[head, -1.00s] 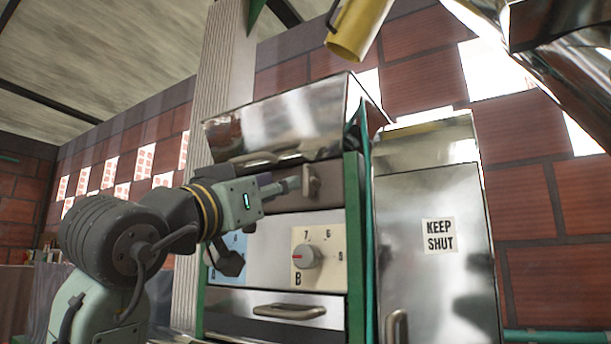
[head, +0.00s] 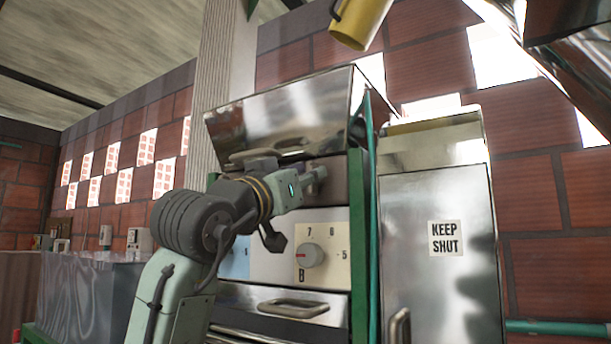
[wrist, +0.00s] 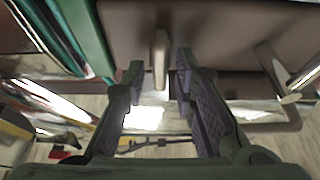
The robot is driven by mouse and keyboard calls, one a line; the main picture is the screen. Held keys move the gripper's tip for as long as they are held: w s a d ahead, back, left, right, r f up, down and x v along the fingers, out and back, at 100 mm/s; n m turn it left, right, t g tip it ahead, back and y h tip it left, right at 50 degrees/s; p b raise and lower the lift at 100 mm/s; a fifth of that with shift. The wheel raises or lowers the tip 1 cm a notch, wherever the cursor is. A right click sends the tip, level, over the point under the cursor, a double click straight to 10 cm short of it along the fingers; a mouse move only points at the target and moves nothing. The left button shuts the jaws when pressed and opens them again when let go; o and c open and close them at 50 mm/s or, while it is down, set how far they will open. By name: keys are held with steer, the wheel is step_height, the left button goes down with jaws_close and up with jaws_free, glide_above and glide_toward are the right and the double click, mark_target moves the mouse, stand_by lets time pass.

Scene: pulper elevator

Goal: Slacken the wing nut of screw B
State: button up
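A wing nut (wrist: 160,58), upright in the wrist view, stands out from the brown plate. In the head view the wing nut (head: 319,178) is above the cream dial plate marked B (head: 333,240), so I take it for screw B's. My gripper (head: 303,187) reaches it from the left there. In the wrist view my gripper (wrist: 159,70) is open, with one finger on each side of the wing and a gap showing on both sides. My arm hides part of the machine front.
Dial B's grey knob (head: 310,255) is just below my gripper. A blue plate (head: 236,258) is partly hidden by my arm. A steel hood (head: 290,115) overhangs above. A green post (head: 359,240) and a "KEEP SHUT" cabinet (head: 425,290) stand at right.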

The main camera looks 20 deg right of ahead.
jaws_close()
steer(key=shift+n, duration=0.4)
steer(key=shift+n+t+y, duration=0.35)
steer(key=shift+n+y, duration=1.1)
steer(key=shift+n, duration=2.1)
steer(key=shift+n+t+y, duration=0.3)
steer(key=shift+n+y, duration=1.1)
steer(key=shift+n, duration=2.2)
steer(key=shift+n+t+y, duration=0.35)
steer(key=shift+n+y, duration=1.1)
steer(key=shift+n, duration=2.1)
steer(key=shift+o, duration=1.2)
jaws_free()
